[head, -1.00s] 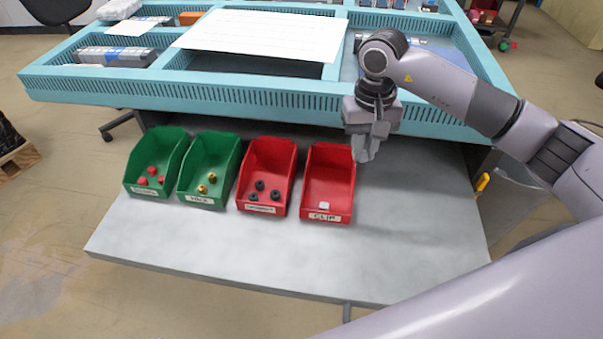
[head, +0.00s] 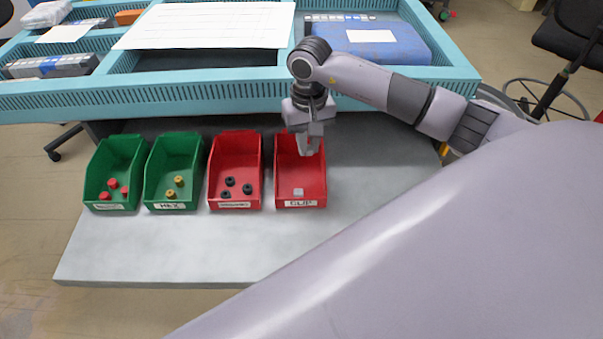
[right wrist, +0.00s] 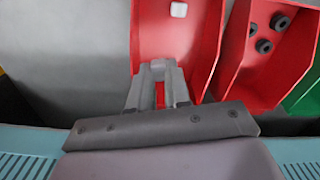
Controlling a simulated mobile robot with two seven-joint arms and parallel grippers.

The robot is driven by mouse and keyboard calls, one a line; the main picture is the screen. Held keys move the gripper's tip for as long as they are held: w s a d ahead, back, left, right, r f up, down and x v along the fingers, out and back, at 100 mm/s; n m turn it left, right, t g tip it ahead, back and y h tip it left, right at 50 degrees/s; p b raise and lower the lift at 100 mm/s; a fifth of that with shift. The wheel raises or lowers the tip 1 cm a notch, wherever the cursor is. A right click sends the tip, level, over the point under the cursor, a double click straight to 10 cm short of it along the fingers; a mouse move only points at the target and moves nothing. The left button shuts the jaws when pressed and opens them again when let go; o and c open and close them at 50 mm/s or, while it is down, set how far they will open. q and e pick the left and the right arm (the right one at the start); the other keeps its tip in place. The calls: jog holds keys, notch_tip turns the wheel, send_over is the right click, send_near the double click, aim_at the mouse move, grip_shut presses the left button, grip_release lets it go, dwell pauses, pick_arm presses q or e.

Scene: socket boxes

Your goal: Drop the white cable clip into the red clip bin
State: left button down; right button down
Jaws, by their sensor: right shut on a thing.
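The red clip bin (head: 313,184) is the rightmost of the row in the head view, its label reading CLIP. One small white clip (head: 298,192) lies inside near its front; it also shows in the right wrist view (right wrist: 179,9). My right gripper (head: 308,150) points down over the rear part of this bin. In the right wrist view my right gripper (right wrist: 158,68) is shut on a small pale piece, the white cable clip, mostly hidden between the fingertips. My left gripper is not in view.
Left of the clip bin stand a red bin (head: 236,188) with black parts, a green bin (head: 162,188) with brass parts and a green bin (head: 98,188) with red parts. A turquoise rack (head: 200,85) rises behind. The grey table (head: 200,245) is clear in front.

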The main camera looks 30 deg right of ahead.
jog(key=shift+f, duration=0.7)
jog(key=c, duration=1)
grip_release()
jog(key=shift+r, duration=3.6)
